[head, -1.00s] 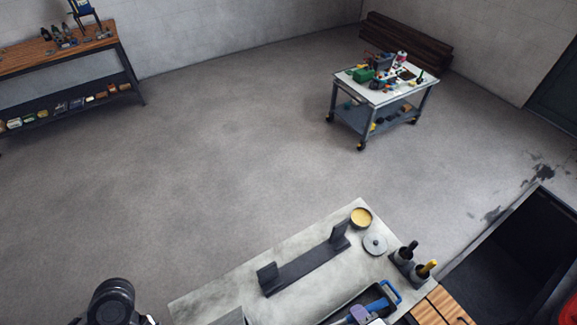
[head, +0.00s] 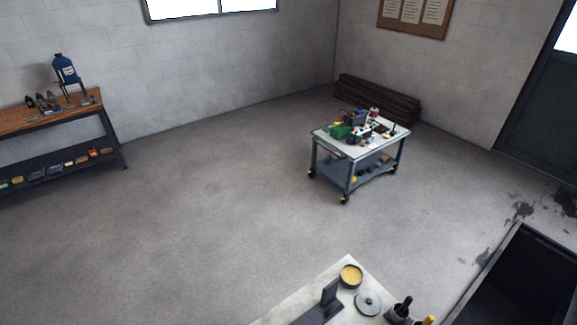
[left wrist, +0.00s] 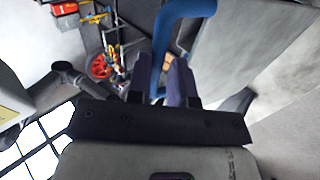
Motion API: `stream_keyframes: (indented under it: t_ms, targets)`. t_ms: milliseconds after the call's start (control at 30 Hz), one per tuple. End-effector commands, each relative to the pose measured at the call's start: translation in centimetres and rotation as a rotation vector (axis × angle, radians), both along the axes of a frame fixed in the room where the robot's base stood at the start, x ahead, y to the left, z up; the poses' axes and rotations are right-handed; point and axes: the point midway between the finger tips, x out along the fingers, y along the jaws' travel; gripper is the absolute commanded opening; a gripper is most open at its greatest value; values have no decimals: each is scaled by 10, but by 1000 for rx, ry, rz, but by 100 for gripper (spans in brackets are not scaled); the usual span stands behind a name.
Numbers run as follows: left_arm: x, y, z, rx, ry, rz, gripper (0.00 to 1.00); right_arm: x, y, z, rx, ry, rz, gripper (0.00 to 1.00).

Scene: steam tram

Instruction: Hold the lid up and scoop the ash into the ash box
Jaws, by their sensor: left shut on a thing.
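In the left wrist view, my left gripper (left wrist: 161,78) is shut on a thick blue curved handle (left wrist: 183,12) that passes between its two purple fingers. What the handle belongs to is not clear; a large grey flat panel (left wrist: 255,60) lies beside it. My grippers do not show in the head view, and the right gripper is not in view. I cannot make out ash, a scoop or the ash box in these frames.
On the pale worktop at the bottom are a round tin with yellow contents (head: 350,275), a grey knobbed disc (head: 367,302), a dark upright bracket (head: 329,296) and dark holders (head: 398,310). A dark open container (head: 515,275) stands right. A trolley (head: 345,150) stands on open floor.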

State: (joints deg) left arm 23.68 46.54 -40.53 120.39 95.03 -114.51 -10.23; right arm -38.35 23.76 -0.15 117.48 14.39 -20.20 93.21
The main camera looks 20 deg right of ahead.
Motion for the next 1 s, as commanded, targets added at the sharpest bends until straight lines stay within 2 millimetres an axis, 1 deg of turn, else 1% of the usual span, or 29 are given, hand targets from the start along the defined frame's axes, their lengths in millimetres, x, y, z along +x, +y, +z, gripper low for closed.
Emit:
stream_keyframes:
  t_ms: [33, 267, 367, 467, 633, 767, 867, 1000]
  targets:
    - [2, 2, -7, 14, -5, 11, 0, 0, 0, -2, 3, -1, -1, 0]
    - [1, 2, -7, 15, -7, 11, 0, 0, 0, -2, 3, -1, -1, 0]
    - [-3, 1, -9, 20, -16, 10, 0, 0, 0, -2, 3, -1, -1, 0]
    - [-12, -1, -13, 28, -41, 8, 0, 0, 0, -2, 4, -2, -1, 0]
    - [-39, -8, -22, 43, -105, 3, 0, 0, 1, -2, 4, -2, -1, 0]
    - [-65, -16, -36, 45, -120, 2, 0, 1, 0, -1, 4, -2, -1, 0]
    - [-87, -22, -50, 44, -119, 2, 0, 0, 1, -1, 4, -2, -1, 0]
    - [-118, -32, -76, 42, -118, 2, 0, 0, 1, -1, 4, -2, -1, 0]
